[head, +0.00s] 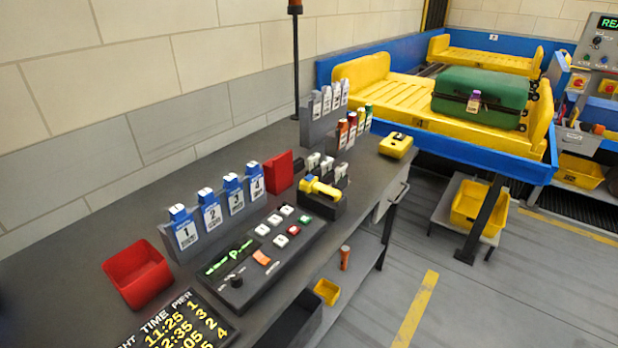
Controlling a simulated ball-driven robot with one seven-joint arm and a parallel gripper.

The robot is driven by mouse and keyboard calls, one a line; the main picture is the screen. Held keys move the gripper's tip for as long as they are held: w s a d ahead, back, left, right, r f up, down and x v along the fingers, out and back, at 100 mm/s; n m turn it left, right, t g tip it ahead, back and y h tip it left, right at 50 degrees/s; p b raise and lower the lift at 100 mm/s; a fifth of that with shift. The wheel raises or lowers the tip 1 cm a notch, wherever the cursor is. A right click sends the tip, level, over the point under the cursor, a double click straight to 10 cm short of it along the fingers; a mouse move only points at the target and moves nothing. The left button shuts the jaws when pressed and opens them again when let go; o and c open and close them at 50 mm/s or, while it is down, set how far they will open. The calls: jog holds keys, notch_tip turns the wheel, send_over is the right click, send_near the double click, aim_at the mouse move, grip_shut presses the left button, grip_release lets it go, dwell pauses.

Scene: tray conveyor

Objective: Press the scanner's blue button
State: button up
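A yellow handheld device (322,188), which looks like the scanner, rests in a dark cradle (330,203) on the grey bench, right of the middle of the view. A small bluish spot (309,178) shows at its left end; it is too small to tell whether it is a button. A second yellow device (396,145) with a dark patch on top lies farther back near the bench's right edge. I see no clear blue button on it. My gripper is not in view.
The grey bench (110,222) holds a button panel (262,272), blue numbered tags (212,212), a red bin (138,273) and a red block (279,172). Beyond it, a blue-framed conveyor (470,155) carries a yellow tray (390,97) with a green suitcase (480,85).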

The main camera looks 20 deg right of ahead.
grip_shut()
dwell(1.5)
